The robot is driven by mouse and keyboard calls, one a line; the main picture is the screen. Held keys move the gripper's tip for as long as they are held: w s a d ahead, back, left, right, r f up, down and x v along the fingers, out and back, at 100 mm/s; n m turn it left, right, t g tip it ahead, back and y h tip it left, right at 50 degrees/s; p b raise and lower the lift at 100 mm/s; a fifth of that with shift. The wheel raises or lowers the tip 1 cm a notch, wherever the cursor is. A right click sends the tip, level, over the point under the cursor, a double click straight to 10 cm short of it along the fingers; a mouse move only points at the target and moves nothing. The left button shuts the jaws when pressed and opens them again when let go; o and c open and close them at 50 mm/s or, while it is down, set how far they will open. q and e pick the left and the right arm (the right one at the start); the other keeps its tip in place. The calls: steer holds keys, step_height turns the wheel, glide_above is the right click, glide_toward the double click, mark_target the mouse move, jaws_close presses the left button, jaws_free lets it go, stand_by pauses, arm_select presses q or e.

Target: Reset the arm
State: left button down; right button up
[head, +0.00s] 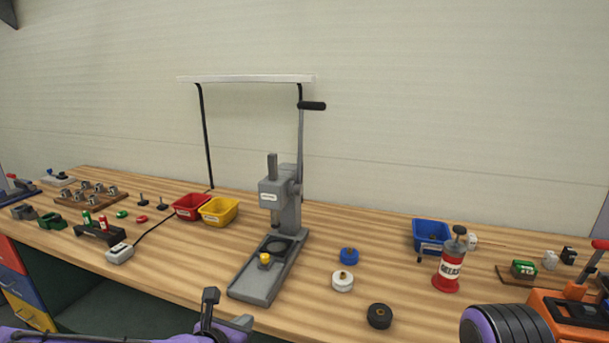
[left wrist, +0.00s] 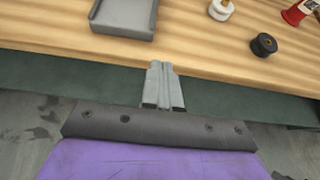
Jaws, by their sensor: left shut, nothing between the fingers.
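My left gripper (head: 241,322) is low in the head view, in front of the bench's front edge. In the left wrist view its two grey fingers (left wrist: 163,82) lie together with nothing between them, near the bench edge. The purple end of my left arm shows behind them. A grey hand press (head: 283,205) stands upright on the bench, beyond and apart from the gripper. Its long lever rises at the right side, with a black handle (head: 312,105) at the top. The press base (head: 258,286) also shows in the left wrist view (left wrist: 123,17).
Red (head: 187,214) and yellow (head: 219,217) bins stand left of the press. Blue (head: 349,255), white (head: 342,281) and black (head: 379,316) round parts lie to its right. A lamp frame (head: 245,79) rises behind.

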arm_select(q)
steer(key=s+a+f+m+g+y, duration=0.2)
steer(key=s+f+m, duration=0.5)
steer(key=f+m, duration=0.15)
steer(key=s+a+f+m+g+y, duration=0.1)
steer(key=s+a+f+m+g, duration=0.1)
steer(key=s+f+m, duration=0.65)
steer(key=s+a+f+m+g+y, duration=0.4)
steer(key=s+a+f+m, duration=0.4)
steer(key=s+a+f, duration=0.3)
steer(key=s+a, duration=0.2)
steer(key=s, duration=0.2)
steer(key=shift+s+a+m, duration=0.25)
steer(key=shift+s+m, duration=0.05)
steer(key=shift+s, duration=0.1)
